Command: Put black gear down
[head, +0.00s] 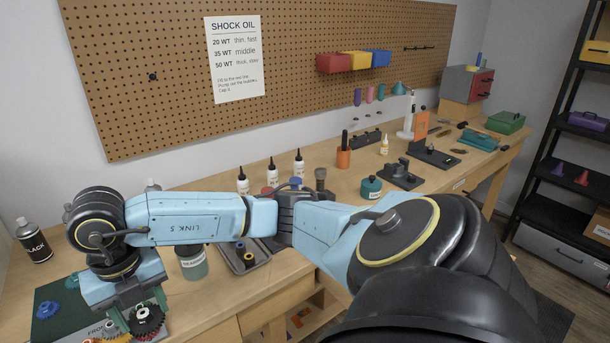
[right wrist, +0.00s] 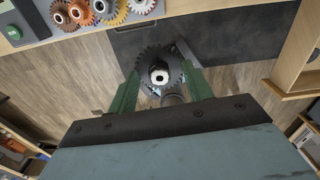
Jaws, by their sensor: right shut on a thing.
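A black toothed gear (head: 149,319) shows at the bottom left of the head view, beside the green fingers of my right gripper (head: 128,318). In the right wrist view the black gear (right wrist: 147,60) sits between the two green fingertips (right wrist: 158,84), and the gripper is shut on it. A pale hub with a dark hole shows at its centre. The gear is in the air, with the floor below it in that view, just off the bench edge. My left gripper is not in view.
A dark green mat (head: 50,325) with blue parts lies at the bench's left.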

